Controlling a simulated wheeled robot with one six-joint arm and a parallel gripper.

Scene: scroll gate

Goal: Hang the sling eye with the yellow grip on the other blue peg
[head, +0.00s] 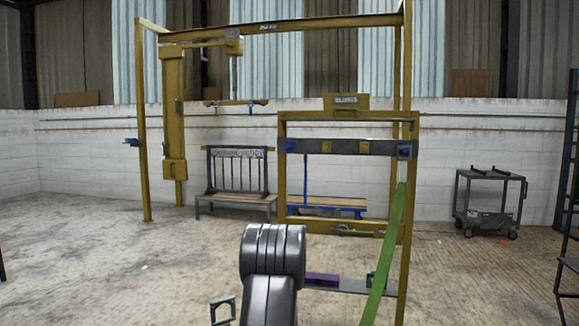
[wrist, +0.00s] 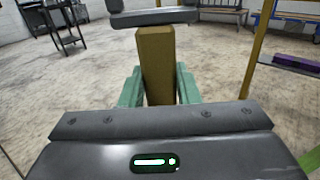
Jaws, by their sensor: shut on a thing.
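My gripper (wrist: 158,90) is shut on the yellow grip (wrist: 156,62), an upright block between its green fingers in the wrist view. A dark grey bar (wrist: 155,16) lies beyond the top of the grip. In the head view my arm hides the gripper; a small grey open frame (head: 222,310) shows left of the arm, and I cannot tell if it is the sling eye. A green sling (head: 388,255) slopes down from the right post of the yellow gate. A blue peg (head: 291,146) is at the left of the grey crossbar (head: 345,147), another blue part (head: 404,152) at its right.
The yellow gate (head: 282,185) has a low shelf with a purple block (head: 322,280). A bench (head: 235,200) stands behind, a dark cart (head: 488,205) at right. A tall yellow frame (head: 146,130) stands at left. The floor at left is clear.

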